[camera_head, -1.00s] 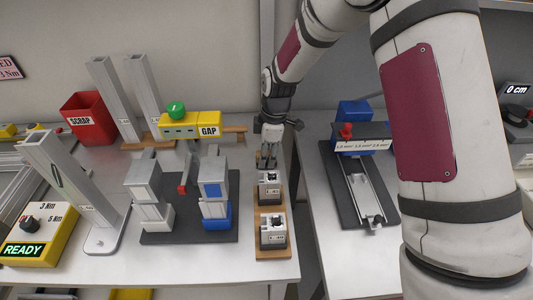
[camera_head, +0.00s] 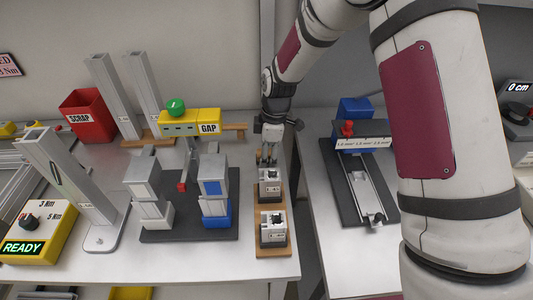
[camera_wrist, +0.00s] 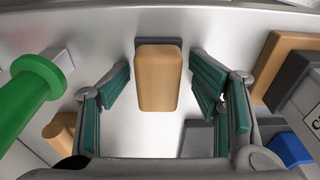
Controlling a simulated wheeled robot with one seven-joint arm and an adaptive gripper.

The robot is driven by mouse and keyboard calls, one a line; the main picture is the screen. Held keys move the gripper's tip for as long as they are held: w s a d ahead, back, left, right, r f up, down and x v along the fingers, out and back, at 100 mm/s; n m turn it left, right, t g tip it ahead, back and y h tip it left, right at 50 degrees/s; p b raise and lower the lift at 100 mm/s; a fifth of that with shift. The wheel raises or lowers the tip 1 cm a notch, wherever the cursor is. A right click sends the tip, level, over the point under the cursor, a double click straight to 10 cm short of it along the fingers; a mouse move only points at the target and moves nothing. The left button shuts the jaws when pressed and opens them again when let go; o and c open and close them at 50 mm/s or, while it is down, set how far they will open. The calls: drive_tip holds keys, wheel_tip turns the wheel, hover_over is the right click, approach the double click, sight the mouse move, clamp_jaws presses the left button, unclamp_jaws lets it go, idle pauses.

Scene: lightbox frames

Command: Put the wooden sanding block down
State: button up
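The wooden sanding block (camera_wrist: 158,78) shows in the wrist view as a tan rounded block with a dark grey strip at its far end. It sits over the light table top, between the two spread teal-padded fingers of my gripper (camera_wrist: 162,88). Clear gaps show on both sides of it, so the fingers are open and apart from it. In the head view my gripper (camera_head: 266,158) points down just behind the wooden tray (camera_head: 287,220). The block is mostly hidden there by the fingers.
Two labelled grey blocks (camera_head: 271,226) stand on the tray in front of my gripper. A yellow GAP box (camera_head: 205,123) with a green knob stands to the left. In the wrist view, a green handle (camera_wrist: 28,95) is close on the left. A table edge lies right.

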drive_tip(key=s+d+r+m+t, duration=0.1)
drive_tip(key=s+d+r+m, duration=0.15)
drive_tip(key=r, duration=0.85)
drive_tip(key=s+d+r+m, duration=0.1)
drive_tip(key=s+d+r, duration=0.15)
drive_tip(key=r, duration=0.75)
drive_tip(key=s+d+r+m+t, duration=0.1)
drive_tip(key=s+d+r+m, duration=0.1)
drive_tip(key=s, duration=0.6)
drive_tip(key=s+d+r+m+t+h, duration=0.1)
drive_tip(key=s+d+r+m, duration=0.1)
drive_tip(key=s+d+m, duration=0.3)
drive_tip(key=s+d+r+m+t, duration=0.1)
drive_tip(key=s+d+r+m, duration=0.1)
drive_tip(key=s+d+m, duration=0.2)
drive_tip(key=s+m, duration=0.3)
drive_tip(key=s, duration=0.5)
drive_tip(key=shift+s+d+r+b, duration=0.15)
drive_tip(key=shift+r+b, duration=0.1)
drive_tip(key=shift+b, duration=0.05)
drive_tip(key=shift+m, duration=0.25)
drive_tip(key=shift+o, duration=0.4)
drive_tip(key=shift+r, duration=0.1)
